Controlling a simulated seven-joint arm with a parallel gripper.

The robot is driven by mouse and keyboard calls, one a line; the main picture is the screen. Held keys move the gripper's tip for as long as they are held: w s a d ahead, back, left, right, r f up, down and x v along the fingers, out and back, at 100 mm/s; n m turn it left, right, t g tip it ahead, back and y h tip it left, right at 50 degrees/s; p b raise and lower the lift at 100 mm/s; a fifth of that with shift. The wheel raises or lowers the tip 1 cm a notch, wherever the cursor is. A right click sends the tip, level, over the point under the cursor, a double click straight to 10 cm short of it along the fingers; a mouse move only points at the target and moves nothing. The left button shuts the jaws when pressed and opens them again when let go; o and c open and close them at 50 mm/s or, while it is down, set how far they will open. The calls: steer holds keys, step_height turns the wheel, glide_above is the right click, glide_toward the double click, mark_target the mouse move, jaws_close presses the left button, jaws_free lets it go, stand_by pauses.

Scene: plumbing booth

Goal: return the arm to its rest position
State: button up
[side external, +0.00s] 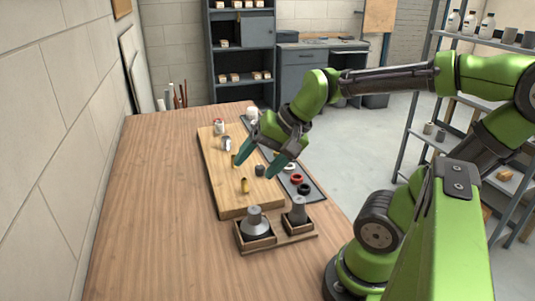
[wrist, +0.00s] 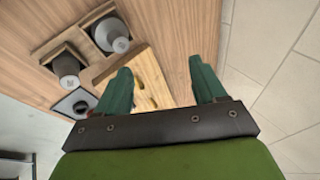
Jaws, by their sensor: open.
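My gripper (side external: 259,160) is open, with its two teal fingers spread above the wooden board (side external: 232,207). In the wrist view my gripper (wrist: 162,80) has nothing held between the fingers. A small dark grey piece (side external: 260,170) appears between the fingertips in the side view, on the board or just beyond them; I cannot tell the exact gap. Another brass piece (side external: 234,160) is partly hidden by a finger. In the wrist view the board (wrist: 150,68) lies beyond the fingers.
A wooden holder (side external: 279,238) with two grey conical parts (side external: 254,222) stands at the table's near end. A dark tray (side external: 312,193) with red and black rings lies along the right edge. The table's left side (side external: 150,200) is clear.

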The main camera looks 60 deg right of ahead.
steer(key=s+a+r+n, duration=0.1)
steer(key=s+a+n, duration=0.1)
steer(key=a+n, duration=0.3)
steer(key=shift+s+a+r+n+t, duration=0.15)
steer(key=shift+s+r+n+t, duration=0.15)
steer(key=shift+n, duration=0.8)
steer(key=shift+w, duration=0.1)
